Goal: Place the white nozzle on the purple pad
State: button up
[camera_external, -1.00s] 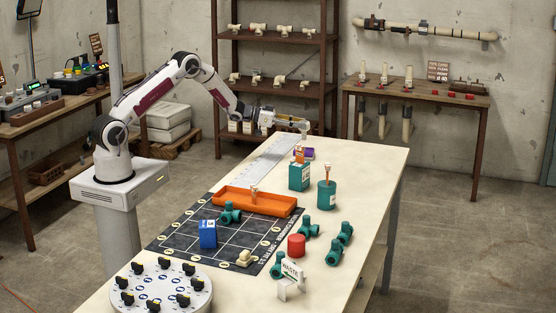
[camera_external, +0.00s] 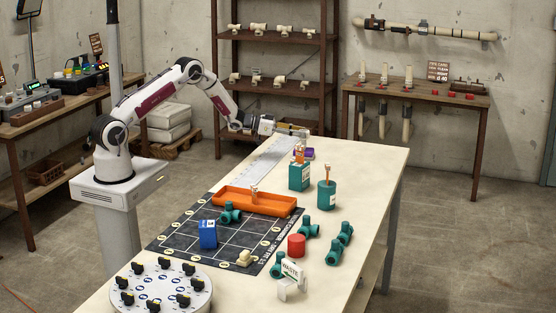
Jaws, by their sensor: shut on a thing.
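My gripper (camera_external: 300,132) is at the far end of the bench, pointing right. It is shut on the white nozzle (camera_external: 304,136), a small pale piece at its fingertips, partly hidden by the fingers. The purple pad (camera_external: 308,153) lies on the bench just below the gripper in the picture, partly covered by the teal box's orange-topped contents in front. The nozzle appears above the pad; I cannot tell the exact gap or whether it touches.
A teal box (camera_external: 299,177) and a teal cup (camera_external: 326,195) stand just in front of the pad. An orange tray (camera_external: 228,200), blue box (camera_external: 208,235), red cylinder (camera_external: 296,246) and several teal fittings lie nearer. A pale ruler strip (camera_external: 262,165) lies left of the pad.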

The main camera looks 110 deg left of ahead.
jog(key=shift+f, duration=0.1)
jog(key=o, duration=1)
jog(key=shift+s, duration=0.1)
jog(key=shift+v, duration=5.95)
